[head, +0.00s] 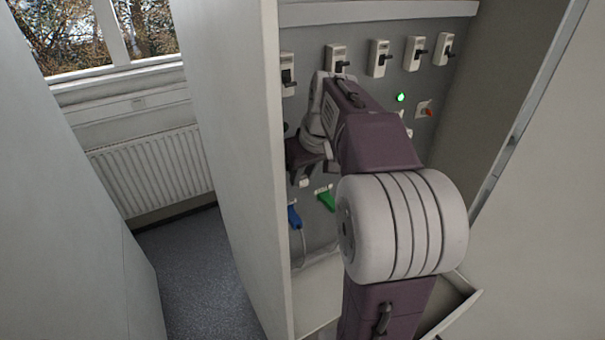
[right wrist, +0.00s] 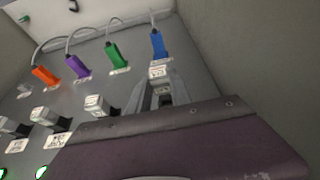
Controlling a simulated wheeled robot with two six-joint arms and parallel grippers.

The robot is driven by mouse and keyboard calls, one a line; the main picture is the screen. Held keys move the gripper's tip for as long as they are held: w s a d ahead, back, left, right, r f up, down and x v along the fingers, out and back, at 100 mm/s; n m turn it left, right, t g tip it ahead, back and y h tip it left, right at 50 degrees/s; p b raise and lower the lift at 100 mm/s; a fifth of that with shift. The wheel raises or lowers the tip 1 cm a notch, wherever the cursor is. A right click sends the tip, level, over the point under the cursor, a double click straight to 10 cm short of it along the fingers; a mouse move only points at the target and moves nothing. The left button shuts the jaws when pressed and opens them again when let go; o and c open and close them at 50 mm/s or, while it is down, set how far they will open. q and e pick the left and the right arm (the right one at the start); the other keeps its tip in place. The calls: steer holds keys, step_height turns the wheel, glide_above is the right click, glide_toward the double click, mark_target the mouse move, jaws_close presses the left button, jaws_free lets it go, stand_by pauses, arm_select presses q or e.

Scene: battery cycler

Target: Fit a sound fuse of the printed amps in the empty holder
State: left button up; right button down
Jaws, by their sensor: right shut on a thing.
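My right gripper (right wrist: 158,84) reaches into the open cabinet, close to the panel and in line with the blue plug. Its two grey fingers are shut on a small pale piece, apparently a fuse (right wrist: 165,99), mostly hidden between them. I cannot tell whether it sits in a holder. A small printed label (right wrist: 157,71) shows just beyond the fingertips; its text is too small to read. Beside the gripper are pale block-like holders, one near (right wrist: 97,104) and one farther left (right wrist: 46,113). In the head view my right arm hides much of the panel. My left gripper is not in view.
Orange (right wrist: 45,75), purple (right wrist: 77,66), green (right wrist: 114,57) and blue (right wrist: 158,44) plugs with cables line the panel. Several black-levered switches (head: 378,58) run along its top. A green lamp (head: 401,97) is lit. The cabinet's left wall (head: 235,150) stands close to the arm.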

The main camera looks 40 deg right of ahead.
steer(key=shift+w+d+p, duration=0.15)
steer(key=shift+w+p, duration=0.85)
steer(key=shift+w, duration=0.55)
stand_by(1.9)
steer(key=c, duration=1.1)
jaws_free()
steer(key=shift+s+r, duration=0.1)
steer(key=shift+r, duration=0.05)
steer(key=b+v, duration=0.1)
steer(key=v, duration=0.8)
